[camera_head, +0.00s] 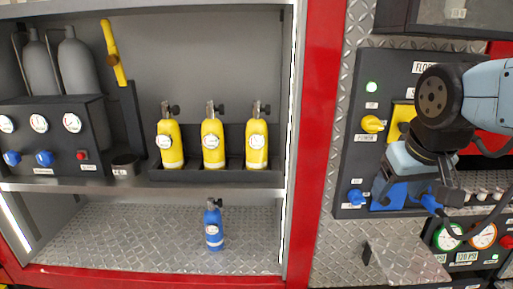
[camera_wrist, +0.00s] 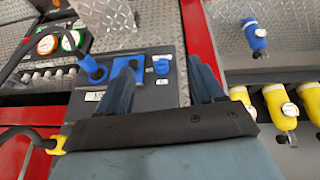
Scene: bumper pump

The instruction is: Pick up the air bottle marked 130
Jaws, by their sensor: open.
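Three yellow air bottles stand in a rack on the upper shelf: left (camera_head: 170,144), middle (camera_head: 213,143) and right (camera_head: 257,144). Each has a round white gauge, too small to read, so I cannot tell which is marked 130. A small blue bottle (camera_head: 213,230) stands alone on the lower deck. My gripper (camera_head: 408,200) is open and empty in front of the control panel, well right of the bottles. In the wrist view, its fingers (camera_wrist: 160,80) are apart, with the blue bottle (camera_wrist: 254,36) and yellow bottles (camera_wrist: 281,106) off to the right.
A red post (camera_head: 316,140) stands between the shelf bay and the control panel (camera_head: 350,150). The panel has knobs and a yellow switch close to my arm. Grey cylinders (camera_head: 77,65) and a black gauge box (camera_head: 55,140) fill the shelf's left. The lower deck (camera_head: 120,235) is mostly clear.

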